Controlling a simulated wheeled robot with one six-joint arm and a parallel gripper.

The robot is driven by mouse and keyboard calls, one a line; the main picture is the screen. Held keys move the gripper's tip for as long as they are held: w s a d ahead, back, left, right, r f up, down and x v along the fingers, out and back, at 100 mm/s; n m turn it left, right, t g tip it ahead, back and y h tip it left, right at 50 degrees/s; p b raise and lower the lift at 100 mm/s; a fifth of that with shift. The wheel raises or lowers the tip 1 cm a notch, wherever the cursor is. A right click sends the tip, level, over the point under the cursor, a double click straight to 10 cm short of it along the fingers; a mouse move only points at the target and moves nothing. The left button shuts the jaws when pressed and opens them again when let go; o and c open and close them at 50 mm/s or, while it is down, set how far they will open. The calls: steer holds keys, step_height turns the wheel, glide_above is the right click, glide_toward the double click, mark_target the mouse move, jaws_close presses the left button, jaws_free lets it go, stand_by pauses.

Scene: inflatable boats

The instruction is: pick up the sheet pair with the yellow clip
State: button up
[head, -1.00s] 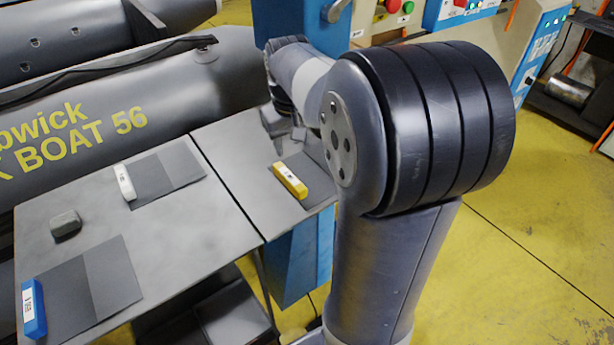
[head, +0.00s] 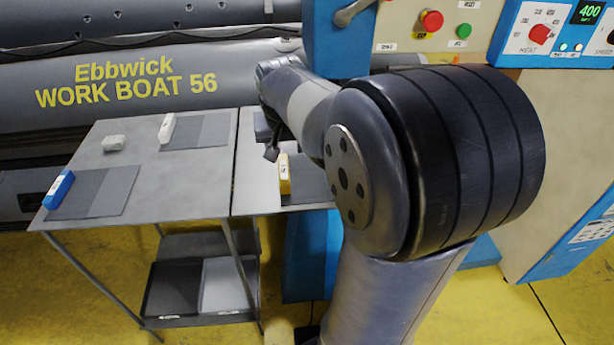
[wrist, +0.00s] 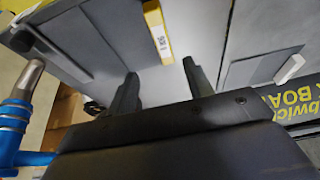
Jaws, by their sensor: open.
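The sheet pair (head: 312,182) with the yellow clip (head: 284,174) lies on the right-hand table section, partly hidden behind my arm. In the wrist view, its yellow clip (wrist: 157,32) shows just beyond the fingertips, and its dark sheets (wrist: 108,32) spread to the left. My gripper (wrist: 161,80) is open and empty, with its fingers apart on the near side of the clip. In the head view, my gripper (head: 269,146) shows small and dark, just left of and behind the clip. Its height above the table is hard to tell.
Sheet pairs with a white clip (head: 167,128) and a blue clip (head: 59,189) lie on the left section, near a grey block (head: 113,143). The inflatable boat (head: 230,85) lies behind. A blue machine with a control panel (head: 440,25) stands right of the table.

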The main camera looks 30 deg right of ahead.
glide_above(284, 170)
steer(key=s, duration=0.2)
steer(key=f, duration=0.5)
steer(key=shift+a, duration=0.25)
steer(key=shift+a+x, duration=0.1)
steer(key=shift+x, duration=1.2)
steer(key=shift+a+x, duration=0.15)
steer(key=shift+x, duration=1.15)
steer(key=shift+s, duration=0.1)
steer(key=shift+c, duration=0.6)
jaws_close()
